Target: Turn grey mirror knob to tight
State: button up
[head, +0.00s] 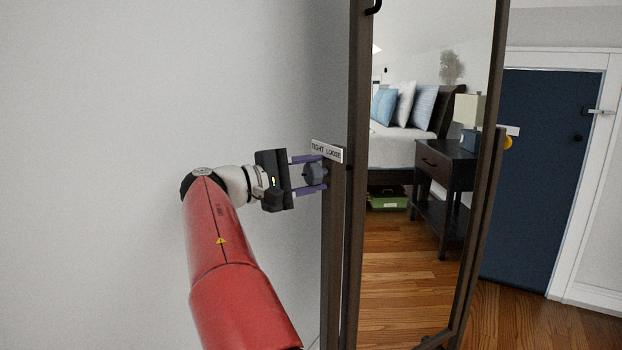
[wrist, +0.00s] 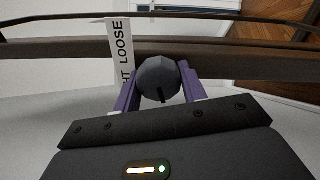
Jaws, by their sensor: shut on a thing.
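The grey mirror knob (head: 314,174) sits on the left post of the standing mirror's frame (head: 339,240). It also shows in the wrist view (wrist: 158,80) as a faceted grey knob with a dark mark on its lower part. My gripper (head: 312,174) has its two purple fingers on either side of the knob and is shut on it. A white label (head: 326,151) above the knob reads TIGHT on the left and LOOSE on the right. In the wrist view the label (wrist: 122,55) is partly hidden by a finger.
The mirror glass (head: 415,240) reflects a bed, a nightstand with a lamp, and a green box on the wood floor. A dark blue door (head: 540,170) stands behind at right. A plain wall is at left.

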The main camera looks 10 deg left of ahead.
jog(key=m+b, duration=0.1)
jog(key=m, duration=0.3)
jog(key=shift+m+b, duration=0.65)
jog(key=shift+m, duration=1.45)
jog(key=o, duration=1)
jog(key=shift+r, duration=0.1)
jog(key=shift+c, duration=0.2)
jog(key=shift+s, duration=0.1)
jog(key=p+v, duration=0.1)
jog(key=v, duration=0.6)
jog(key=shift+s+a, duration=0.2)
jog(key=shift+a, duration=0.1)
jog(key=shift+s, duration=0.1)
